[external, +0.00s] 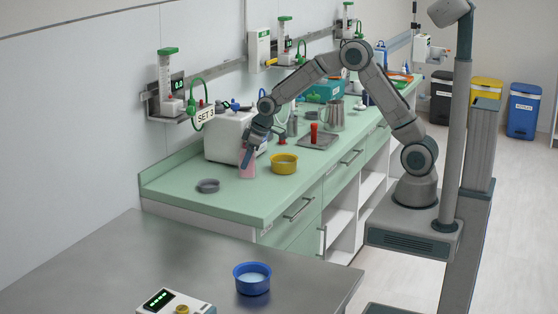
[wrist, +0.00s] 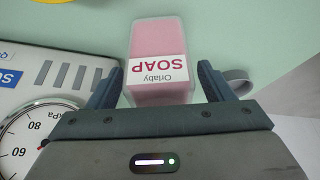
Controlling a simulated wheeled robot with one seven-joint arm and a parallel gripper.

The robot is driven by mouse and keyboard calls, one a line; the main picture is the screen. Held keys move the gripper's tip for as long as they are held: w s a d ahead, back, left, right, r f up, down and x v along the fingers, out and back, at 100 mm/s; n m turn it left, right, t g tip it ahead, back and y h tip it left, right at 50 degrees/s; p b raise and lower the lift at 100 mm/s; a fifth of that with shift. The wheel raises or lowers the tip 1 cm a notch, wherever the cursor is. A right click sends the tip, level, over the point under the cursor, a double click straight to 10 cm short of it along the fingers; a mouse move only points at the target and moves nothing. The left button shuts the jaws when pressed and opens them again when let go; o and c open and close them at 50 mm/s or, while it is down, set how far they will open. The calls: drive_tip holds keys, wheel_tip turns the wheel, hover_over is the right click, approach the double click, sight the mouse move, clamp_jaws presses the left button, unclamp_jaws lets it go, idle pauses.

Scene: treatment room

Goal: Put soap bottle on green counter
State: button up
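The soap bottle (external: 248,171) is pink with a white label reading "SOAP". In the external view it is at the green counter (external: 180,187), just in front of a white box-shaped device; whether its base touches the surface is hard to tell. In the wrist view the bottle (wrist: 158,62) lies between the two fingers of my gripper (wrist: 159,78), with a narrow gap on each side. My gripper (external: 246,156) reaches down over the bottle in the external view and hides part of it. The fingers are apart and do not appear to press on the bottle.
A white device with a gauge (wrist: 45,120) stands close beside my gripper. A yellow bowl (external: 284,163) and a grey dish (external: 208,186) are near the bottle. A steel tray (external: 318,141) lies further back. A blue bowl (external: 252,280) stands on the metal table.

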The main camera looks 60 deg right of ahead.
drive_tip(key=shift+r, duration=0.4)
drive_tip(key=b+v, duration=0.1)
drive_tip(key=v, duration=0.9)
drive_tip(key=s+d+m, duration=0.2)
drive_tip(key=s+d, duration=0.1)
drive_tip(key=s, duration=1.3)
drive_tip(key=s+d+r+m+g+h, duration=0.1)
drive_tip(key=s+d, duration=0.3)
drive_tip(key=s, duration=1.2)
drive_tip(key=shift+s+d+r+m+h, duration=0.2)
drive_tip(key=shift+s+d+m+h, duration=0.15)
drive_tip(key=shift+m, duration=0.45)
